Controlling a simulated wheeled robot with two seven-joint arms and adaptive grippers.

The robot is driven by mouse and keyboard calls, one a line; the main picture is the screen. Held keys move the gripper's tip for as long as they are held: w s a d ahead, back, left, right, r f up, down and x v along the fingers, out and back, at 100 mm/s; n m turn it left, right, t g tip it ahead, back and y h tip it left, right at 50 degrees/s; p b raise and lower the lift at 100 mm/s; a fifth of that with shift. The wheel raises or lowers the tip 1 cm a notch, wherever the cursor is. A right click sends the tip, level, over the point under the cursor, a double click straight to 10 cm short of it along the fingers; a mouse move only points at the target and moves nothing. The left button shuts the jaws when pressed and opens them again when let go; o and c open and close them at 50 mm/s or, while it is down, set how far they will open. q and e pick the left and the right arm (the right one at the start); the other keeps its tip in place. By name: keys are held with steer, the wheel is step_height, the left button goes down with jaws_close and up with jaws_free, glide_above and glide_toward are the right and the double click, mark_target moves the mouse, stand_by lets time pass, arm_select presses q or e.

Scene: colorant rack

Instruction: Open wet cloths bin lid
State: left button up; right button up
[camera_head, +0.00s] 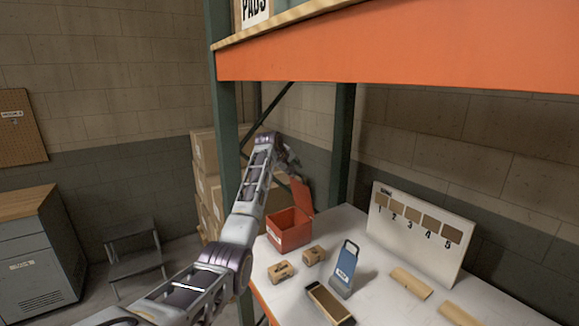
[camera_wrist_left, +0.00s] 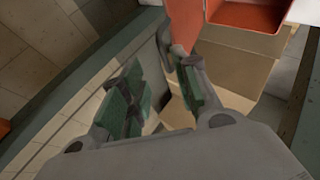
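A red bin (camera_head: 290,236) with a small white label, too small to read, stands at the left end of the table. Its red lid (camera_head: 302,194) stands raised at the bin's far right side, and the box interior shows. My left arm comes in from the left, and its gripper (camera_head: 288,158) is above and behind the raised lid, partly hard to make out. In the left wrist view the gripper (camera_wrist_left: 152,62) is open with nothing between its fingers. The lid (camera_wrist_left: 186,24) is close beside one fingertip; I cannot tell if they touch. My right gripper is out of view.
An orange shelf beam (camera_head: 400,45) crosses above the table (camera_head: 375,290), with a green post (camera_head: 228,140) close to my left arm. Cardboard boxes (camera_head: 204,185) are stacked behind. Small brown blocks (camera_head: 282,271), a blue holder (camera_head: 344,268) and a numbered board (camera_head: 418,230) occupy the table.

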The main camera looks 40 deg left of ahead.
arm_select(q)
steer(key=shift+v, duration=1.4)
